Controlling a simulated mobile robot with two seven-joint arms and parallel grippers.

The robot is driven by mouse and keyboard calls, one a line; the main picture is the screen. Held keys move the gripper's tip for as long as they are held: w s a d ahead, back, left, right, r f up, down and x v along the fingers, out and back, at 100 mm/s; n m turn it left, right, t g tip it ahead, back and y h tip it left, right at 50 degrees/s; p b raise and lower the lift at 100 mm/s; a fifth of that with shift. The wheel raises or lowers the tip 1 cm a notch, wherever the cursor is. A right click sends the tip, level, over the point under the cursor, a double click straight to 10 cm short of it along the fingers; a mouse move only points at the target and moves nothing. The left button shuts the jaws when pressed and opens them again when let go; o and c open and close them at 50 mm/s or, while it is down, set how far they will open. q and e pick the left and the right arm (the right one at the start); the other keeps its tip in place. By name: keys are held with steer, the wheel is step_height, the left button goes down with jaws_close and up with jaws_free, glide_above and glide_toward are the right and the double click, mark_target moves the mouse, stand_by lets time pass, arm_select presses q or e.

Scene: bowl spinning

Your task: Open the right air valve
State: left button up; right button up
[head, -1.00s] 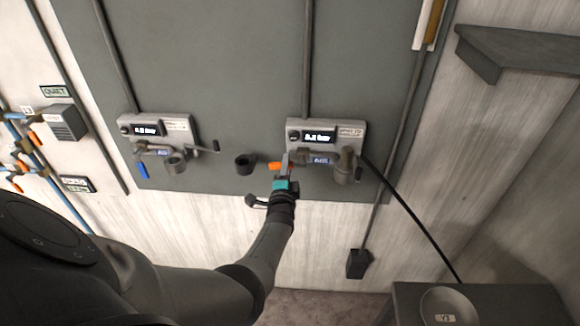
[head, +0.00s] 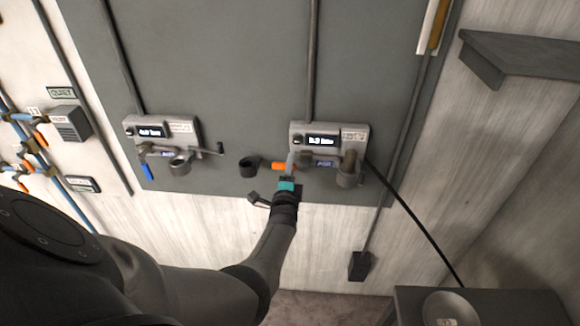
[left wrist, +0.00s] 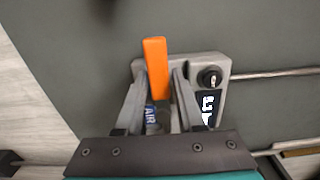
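The right air valve's orange handle (head: 280,166) sticks out to the left of the right control box (head: 328,138) on the grey panel. My left gripper (head: 290,163) is at this handle, reaching up from below. In the left wrist view the orange handle (left wrist: 156,68) lies between the two fingers of my left gripper (left wrist: 159,75). The fingers stand apart, with a gap showing beside the handle, so the gripper looks open around it. The valve's pivot is partly hidden behind the fingers. My right gripper is not in view.
A similar left box (head: 160,130) has a blue handle (head: 143,167). A black cable (head: 415,218) runs down right from the right box. A dark table with a bowl (head: 452,306) stands at lower right.

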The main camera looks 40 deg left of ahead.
arm_select(q)
steer(key=shift+o, duration=1.3)
steer(key=p+v, duration=0.5)
steer(key=v, duration=0.7)
steer(key=shift+s, duration=0.1)
